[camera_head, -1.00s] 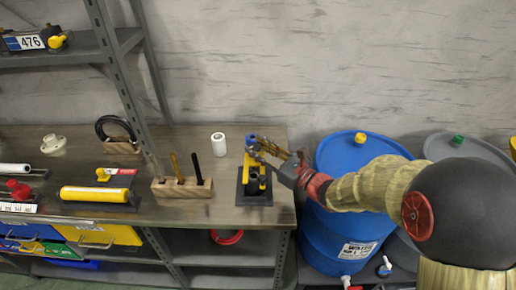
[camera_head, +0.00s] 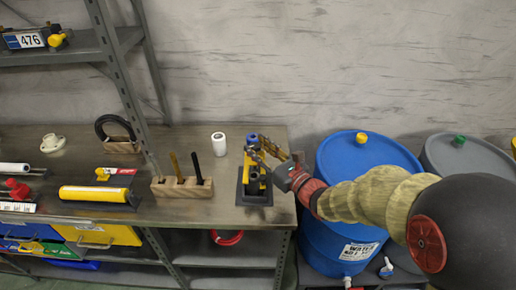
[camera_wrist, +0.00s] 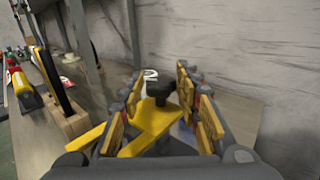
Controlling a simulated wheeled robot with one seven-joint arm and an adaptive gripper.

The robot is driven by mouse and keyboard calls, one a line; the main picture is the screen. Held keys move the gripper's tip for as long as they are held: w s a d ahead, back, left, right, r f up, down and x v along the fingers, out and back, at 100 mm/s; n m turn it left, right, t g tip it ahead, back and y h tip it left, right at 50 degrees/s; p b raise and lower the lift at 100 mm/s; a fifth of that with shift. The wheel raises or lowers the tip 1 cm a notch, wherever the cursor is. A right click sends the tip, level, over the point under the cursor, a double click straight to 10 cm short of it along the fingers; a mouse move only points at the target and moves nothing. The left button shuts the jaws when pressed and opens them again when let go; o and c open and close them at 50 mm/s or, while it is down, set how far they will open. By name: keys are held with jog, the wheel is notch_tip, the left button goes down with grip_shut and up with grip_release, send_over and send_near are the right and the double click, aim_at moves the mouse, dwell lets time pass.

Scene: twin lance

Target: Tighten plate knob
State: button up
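A yellow and black fixture with a blue top (camera_head: 252,141) stands on a dark base plate (camera_head: 254,198) near the right end of the bench. In the wrist view a black knob (camera_wrist: 161,88) sits on the fixture's yellow plate (camera_wrist: 150,125). My gripper (camera_head: 262,150) reaches in from the right at the fixture's upper part. In the wrist view my gripper (camera_wrist: 163,95) has its yellow-padded fingers apart, one on each side of the knob. A gap shows between the fingers and the knob. The fixture's lower part is hidden in the wrist view.
A white roll (camera_head: 219,144) stands left of the fixture. A wooden block (camera_head: 182,187) holds upright tools further left. A yellow cylinder (camera_head: 94,194) lies beyond it. A blue drum (camera_head: 345,235) stands right of the bench, under my arm. A shelf post (camera_head: 128,90) rises at left.

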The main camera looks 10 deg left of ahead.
aim_at(258, 148)
jog(key=o, duration=0.3)
notch_tip(258, 148, up, 10)
jog(key=shift+f, duration=0.1)
dwell(0.6)
jog(key=shift+c, duration=0.4)
